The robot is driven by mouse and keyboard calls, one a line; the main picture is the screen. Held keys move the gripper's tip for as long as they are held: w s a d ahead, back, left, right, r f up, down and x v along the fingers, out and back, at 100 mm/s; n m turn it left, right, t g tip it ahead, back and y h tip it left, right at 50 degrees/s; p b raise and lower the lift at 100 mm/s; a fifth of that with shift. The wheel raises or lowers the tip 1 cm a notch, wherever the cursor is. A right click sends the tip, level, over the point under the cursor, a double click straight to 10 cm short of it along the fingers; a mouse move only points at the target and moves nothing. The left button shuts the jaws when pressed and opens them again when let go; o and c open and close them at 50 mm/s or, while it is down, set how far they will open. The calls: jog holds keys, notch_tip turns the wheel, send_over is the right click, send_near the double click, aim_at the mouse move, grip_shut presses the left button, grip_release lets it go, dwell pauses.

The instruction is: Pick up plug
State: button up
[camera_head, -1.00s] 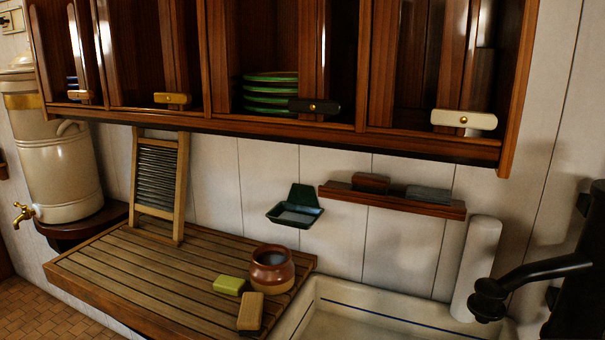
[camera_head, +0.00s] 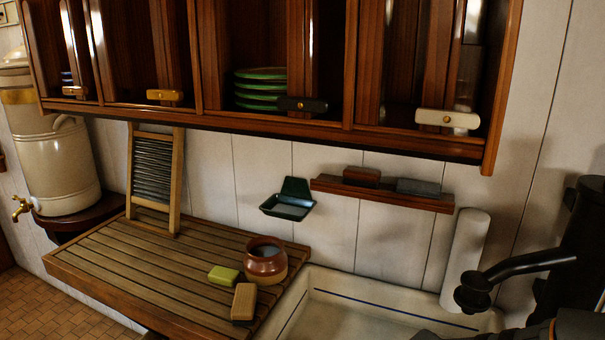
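I cannot make out a plug in this view. The white sink (camera_head: 365,318) with a dark blue line inside its wall is at the bottom, cut off by the picture edge, so most of its floor is hidden. My gripper cannot be made out. Dark shapes, seemingly parts of my arm, show at the bottom right edge, but no fingers are visible.
A slatted wooden drainboard (camera_head: 150,262) holds a brown pot (camera_head: 266,266), green soap (camera_head: 223,275), a tan block (camera_head: 244,302) and a washboard (camera_head: 153,182). A black spout (camera_head: 515,268) reaches over the sink's right. Cabinets (camera_head: 250,118) overhang. A green soap dish (camera_head: 288,203) hangs on the wall.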

jog(key=c, duration=1.6)
